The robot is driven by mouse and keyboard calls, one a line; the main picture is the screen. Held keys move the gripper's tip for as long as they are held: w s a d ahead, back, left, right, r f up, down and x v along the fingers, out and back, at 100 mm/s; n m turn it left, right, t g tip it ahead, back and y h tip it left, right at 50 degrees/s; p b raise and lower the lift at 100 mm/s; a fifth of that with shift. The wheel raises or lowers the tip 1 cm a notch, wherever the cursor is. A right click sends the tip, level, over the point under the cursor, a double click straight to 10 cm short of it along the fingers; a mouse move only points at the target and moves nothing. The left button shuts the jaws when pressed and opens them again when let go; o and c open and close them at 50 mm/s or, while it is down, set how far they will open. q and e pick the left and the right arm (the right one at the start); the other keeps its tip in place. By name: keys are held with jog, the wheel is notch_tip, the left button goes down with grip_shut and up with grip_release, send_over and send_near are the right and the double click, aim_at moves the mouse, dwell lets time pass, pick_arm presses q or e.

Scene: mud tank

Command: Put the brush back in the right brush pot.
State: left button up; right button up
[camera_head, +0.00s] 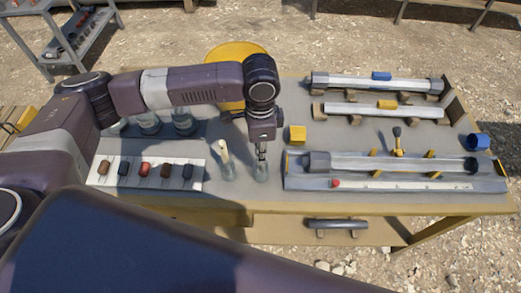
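Two small clear pots stand near the table's front edge, left of the middle. The left pot (229,174) has a pale, cream-coloured brush handle (224,151) standing up out of it, leaning slightly. The right pot (261,174) is directly below my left gripper (262,153). My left gripper points straight down with its fingers close together at this pot's mouth. The fingers are too small to tell whether they hold a brush. My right gripper is out of view.
A white board (140,184) with several coloured pieces lies left of the pots. Several jars (149,123) stand behind it. Long clear tubes (385,165) on racks fill the table's right side, with a blue cup (478,142) at the far right.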

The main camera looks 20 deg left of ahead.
pick_arm(q)
jog(key=o, duration=0.5)
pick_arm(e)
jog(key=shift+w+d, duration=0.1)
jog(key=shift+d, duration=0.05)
pick_arm(q)
jog(key=shift+r, duration=0.15)
notch_tip(320, 180, up, 12)
jog(key=shift+f, duration=0.1)
jog(key=shift+f, duration=0.1)
dwell(0.8)
